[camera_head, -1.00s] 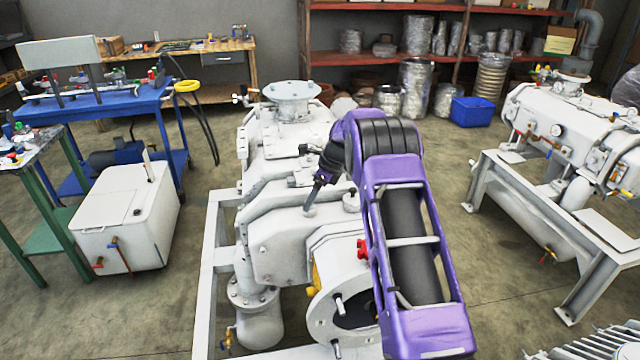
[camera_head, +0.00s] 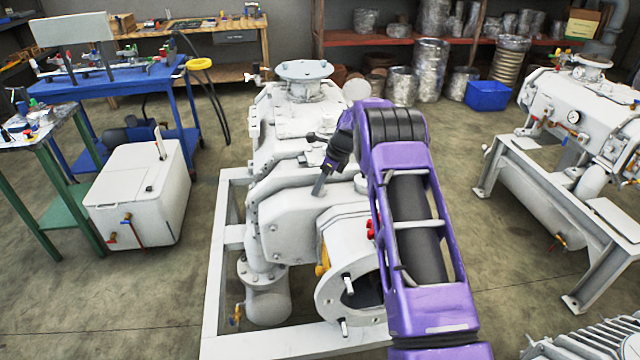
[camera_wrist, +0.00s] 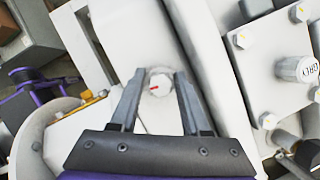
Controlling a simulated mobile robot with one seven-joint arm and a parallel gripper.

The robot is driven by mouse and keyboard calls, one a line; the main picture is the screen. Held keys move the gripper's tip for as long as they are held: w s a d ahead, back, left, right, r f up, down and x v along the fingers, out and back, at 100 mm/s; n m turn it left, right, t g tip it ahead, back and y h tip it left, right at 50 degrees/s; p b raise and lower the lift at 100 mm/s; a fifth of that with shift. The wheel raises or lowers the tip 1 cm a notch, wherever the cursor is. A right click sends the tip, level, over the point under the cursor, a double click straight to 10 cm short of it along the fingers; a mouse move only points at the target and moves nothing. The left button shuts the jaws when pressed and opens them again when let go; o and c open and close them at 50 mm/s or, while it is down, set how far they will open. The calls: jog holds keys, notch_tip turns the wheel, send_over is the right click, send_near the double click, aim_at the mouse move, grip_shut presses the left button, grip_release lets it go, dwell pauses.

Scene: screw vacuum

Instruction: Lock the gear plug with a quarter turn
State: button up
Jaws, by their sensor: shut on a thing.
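The mark lies nearly level in that picture. The two grey fingers of my gripper (camera_wrist: 157,92) stand on either side of the plug and are shut on it. In the head view my gripper (camera_head: 318,186) reaches down to the top of the white vacuum pump (camera_head: 290,215). The plug is too small and covered to make out there.
A round open flange (camera_head: 328,300) with studs faces front below my arm. Bolts and a labelled white cap (camera_wrist: 297,69) sit right of the plug in the wrist view. A blue cart (camera_head: 130,85) and white box (camera_head: 137,190) stand left; another machine (camera_head: 575,110) stands right.

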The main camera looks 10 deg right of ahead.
grip_shut()
jog(key=shift+s+a+r+m+p, duration=0.15)
jog(key=shift+m+p, duration=0.15)
jog(key=shift+m, duration=0.2)
jog(key=shift+m+t+h, duration=0.3)
jog(key=shift+m+t, duration=0.2)
jog(key=shift+m, duration=0.5)
jog(key=m, duration=0.2)
jog(key=m+h, duration=0.1)
jog(key=m, duration=0.1)
jog(key=shift+f+t, duration=0.35)
jog(key=shift+t, duration=0.05)
jog(key=shift+d+f+m+h, duration=0.15)
jog(key=shift+m+h, duration=0.2)
jog(key=shift+m, duration=0.35)
jog(key=shift+d+m+h, duration=0.1)
jog(key=shift+m+h, duration=0.25)
jog(key=shift+m, duration=0.35)
jog(key=o, duration=1.1)
grip_release()
jog(key=shift+s, duration=0.1)
jog(key=shift+c, duration=0.2)
jog(key=shift+o, duration=0.2)
jog(key=shift+r, duration=0.2)
jog(key=shift+r, duration=0.1)
